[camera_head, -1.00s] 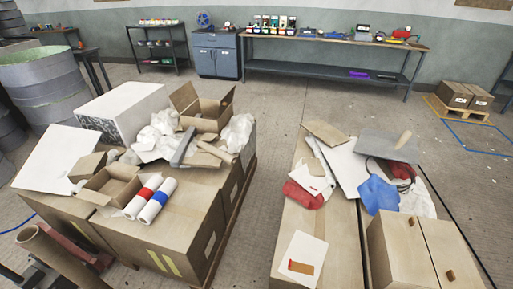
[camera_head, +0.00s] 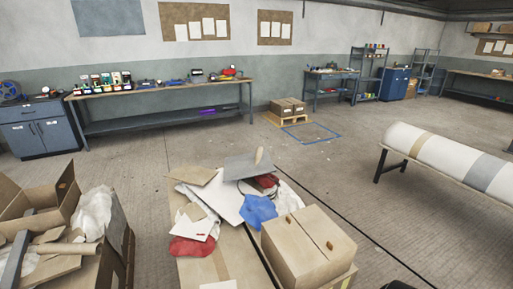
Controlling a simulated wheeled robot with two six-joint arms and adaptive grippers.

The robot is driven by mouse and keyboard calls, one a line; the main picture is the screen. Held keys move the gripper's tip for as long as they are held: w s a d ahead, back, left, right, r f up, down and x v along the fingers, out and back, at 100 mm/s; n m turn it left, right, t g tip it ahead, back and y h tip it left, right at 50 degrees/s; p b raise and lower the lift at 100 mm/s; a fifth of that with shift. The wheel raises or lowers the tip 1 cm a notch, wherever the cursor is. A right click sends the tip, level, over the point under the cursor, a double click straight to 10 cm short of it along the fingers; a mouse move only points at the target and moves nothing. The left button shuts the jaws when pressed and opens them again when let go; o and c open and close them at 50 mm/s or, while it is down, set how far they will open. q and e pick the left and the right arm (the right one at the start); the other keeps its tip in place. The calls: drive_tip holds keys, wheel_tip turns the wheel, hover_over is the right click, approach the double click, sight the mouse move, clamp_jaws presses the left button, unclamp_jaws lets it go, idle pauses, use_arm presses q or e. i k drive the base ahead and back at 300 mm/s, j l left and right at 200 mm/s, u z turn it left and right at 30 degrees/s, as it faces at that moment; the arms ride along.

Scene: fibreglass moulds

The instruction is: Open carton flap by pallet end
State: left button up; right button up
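A closed brown carton (camera_head: 308,250) stands at the front centre right, on the near end of a low brown stack. Its top has a seam and small dark hand holes. An open carton (camera_head: 38,205) with raised flaps stands at the left edge, partly cut off by the frame. Small brown cartons (camera_head: 288,106) sit on a wooden pallet (camera_head: 285,119) near the back wall. Neither of my grippers is in view.
Cards, a blue cloth (camera_head: 258,209), red cloth (camera_head: 190,246) and a grey sheet (camera_head: 246,166) clutter the stack. A large white roll (camera_head: 450,160) on a stand is at right. A long workbench (camera_head: 165,90) lines the back wall. The middle floor is clear.

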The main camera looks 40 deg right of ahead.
sight(329, 238)
drive_tip(key=z, duration=1.95)
